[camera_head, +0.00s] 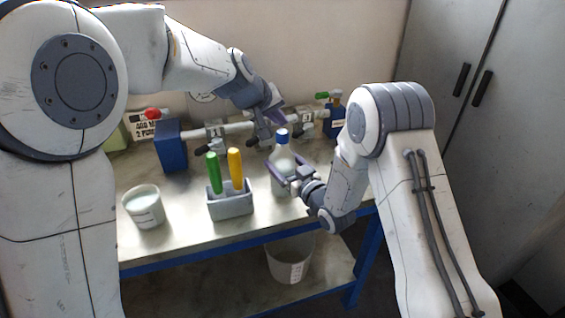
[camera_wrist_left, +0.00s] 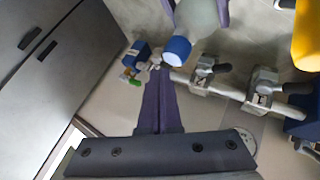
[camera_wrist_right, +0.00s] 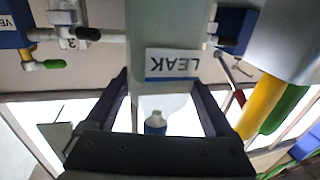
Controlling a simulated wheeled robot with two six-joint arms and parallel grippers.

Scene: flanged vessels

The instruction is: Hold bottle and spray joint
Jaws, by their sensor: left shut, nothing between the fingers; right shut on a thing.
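A pale bottle (camera_head: 284,170) with a blue cap stands upright at the bench front; its cap also shows in the left wrist view (camera_wrist_left: 177,51). My right gripper (camera_head: 283,180) is shut around its body. In the right wrist view the LEAK label (camera_wrist_right: 172,64) shows upside down between the fingers. My left gripper (camera_head: 270,112) is shut and empty, above and behind the bottle near the pipe. Its purple fingers (camera_wrist_left: 160,95) lie together in the left wrist view, close below the cap in the picture. Pipe joints with numbered tags (camera_head: 215,131) run along the bench back; the left fingers hide part of the pipe.
A grey holder (camera_head: 230,205) with green and yellow handled tools stands left of the bottle. A white tub (camera_head: 144,207) is further left. Blue blocks (camera_head: 171,146) flank the pipe. A bucket (camera_head: 290,258) sits on the lower shelf. A grey cabinet (camera_head: 450,80) stands at right.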

